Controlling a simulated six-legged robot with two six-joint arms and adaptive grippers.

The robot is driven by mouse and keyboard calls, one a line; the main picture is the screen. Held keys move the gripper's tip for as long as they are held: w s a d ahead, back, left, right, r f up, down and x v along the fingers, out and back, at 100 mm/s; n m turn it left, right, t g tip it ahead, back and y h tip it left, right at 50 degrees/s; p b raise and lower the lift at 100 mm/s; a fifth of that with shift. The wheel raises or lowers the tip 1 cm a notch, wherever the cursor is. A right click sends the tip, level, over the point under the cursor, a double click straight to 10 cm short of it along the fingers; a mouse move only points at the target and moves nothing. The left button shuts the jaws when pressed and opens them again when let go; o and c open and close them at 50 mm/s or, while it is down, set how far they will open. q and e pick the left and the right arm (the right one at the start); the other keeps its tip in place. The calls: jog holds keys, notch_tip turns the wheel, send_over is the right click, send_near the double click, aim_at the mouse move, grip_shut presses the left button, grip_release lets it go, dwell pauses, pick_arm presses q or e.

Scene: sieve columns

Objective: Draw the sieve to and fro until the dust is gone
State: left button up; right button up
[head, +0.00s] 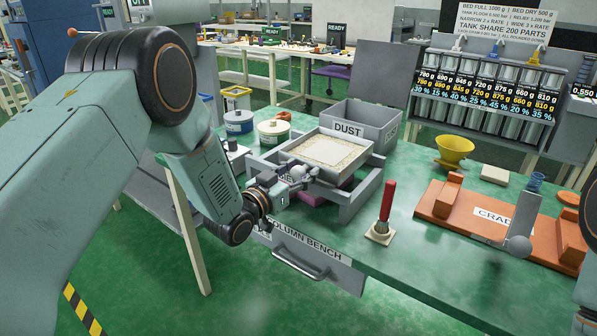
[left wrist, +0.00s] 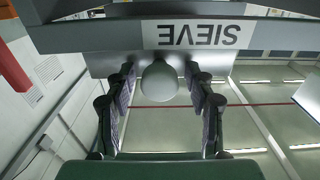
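The sieve (head: 352,172) is a shallow grey square tray on a grey frame (head: 372,190) on the green bench. A pale speckled layer (head: 322,151) covers its floor, with a smoother square patch in the middle. In the left wrist view the sieve's front (left wrist: 115,38) carries an upside-down SIEVE label and a round pale knob (left wrist: 159,82). My left gripper (head: 296,179) is at the sieve's front. Its two fingers (left wrist: 159,88) stand on either side of the knob with visible gaps, so it looks open. My right gripper is out of view.
A grey box labelled DUST (head: 385,116) stands behind the sieve. A red-handled tool (head: 387,202) stands right of the frame. Farther right are a yellow funnel (head: 454,150) and an orange cradle (head: 450,201). Two lidded tubs (head: 273,132) (head: 238,122) stand left of the sieve.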

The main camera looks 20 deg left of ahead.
aim_at(283, 157)
pick_arm(q)
grip_shut()
dwell(0.3)
jog(key=a, duration=0.2)
jog(key=w+a, duration=0.1)
jog(key=a, duration=0.1)
jog(key=w+a, duration=0.1)
jog(key=a, duration=0.1)
jog(key=shift+w+a, duration=0.25)
jog(key=shift+a, duration=0.15)
jog(key=shift+d, duration=0.1)
jog(key=shift+o, duration=0.5)
grip_release()
